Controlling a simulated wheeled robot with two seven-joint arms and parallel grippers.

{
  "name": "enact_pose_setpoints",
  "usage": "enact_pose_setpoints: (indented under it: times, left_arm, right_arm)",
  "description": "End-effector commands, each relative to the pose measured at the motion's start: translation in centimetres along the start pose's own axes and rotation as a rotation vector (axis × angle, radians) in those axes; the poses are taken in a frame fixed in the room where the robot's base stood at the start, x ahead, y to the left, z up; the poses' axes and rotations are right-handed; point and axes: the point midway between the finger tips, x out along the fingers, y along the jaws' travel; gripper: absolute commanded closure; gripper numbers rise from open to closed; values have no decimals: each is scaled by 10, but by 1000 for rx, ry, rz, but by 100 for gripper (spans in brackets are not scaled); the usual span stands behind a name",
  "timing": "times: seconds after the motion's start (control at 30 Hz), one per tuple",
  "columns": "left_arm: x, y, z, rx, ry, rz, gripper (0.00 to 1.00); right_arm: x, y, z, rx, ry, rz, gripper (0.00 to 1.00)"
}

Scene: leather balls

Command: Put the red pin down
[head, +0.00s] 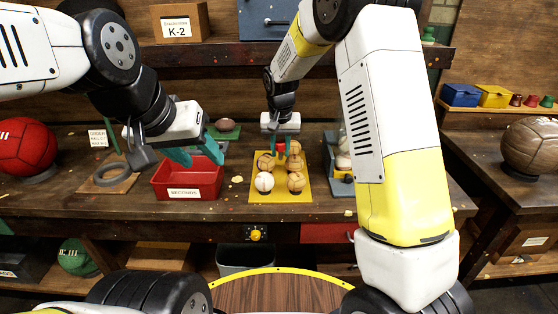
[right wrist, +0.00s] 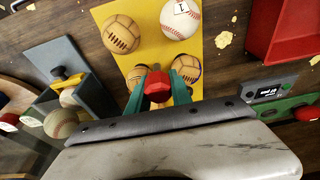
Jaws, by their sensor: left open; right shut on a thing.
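The red pin (right wrist: 158,86) shows in the right wrist view as a red block-like end between the green fingers of my right gripper (right wrist: 158,94). My right gripper is shut on it. Whether the pin touches the board or a ball is hidden. My left gripper (head: 197,153) is open and empty, above the red bin (head: 190,191) marked SECONDS.
Brown and white balls stand close around my right gripper, including a brown ball (right wrist: 121,34) and a white baseball (right wrist: 180,19). A grey stand (head: 343,186) is to the right of the board. A grey ring (head: 112,174) lies left of the bin. The bench's front strip is mostly clear.

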Motion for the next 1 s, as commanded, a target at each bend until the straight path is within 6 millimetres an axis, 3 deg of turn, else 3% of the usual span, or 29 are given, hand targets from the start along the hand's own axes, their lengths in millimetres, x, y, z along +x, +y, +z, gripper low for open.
enact_pose_setpoints:
  times: [0.2,0.63,1.0]
  left_arm:
    - [0,0,0,0,0,0,52]
    - [0,0,0,0,0,0,52]
    - [0,0,0,0,0,0,52]
  right_arm:
    - [40,0,10,0,-3,2,100]
    - [87,0,21,-1,-3,2,100]
    - [93,0,22,0,0,0,100]
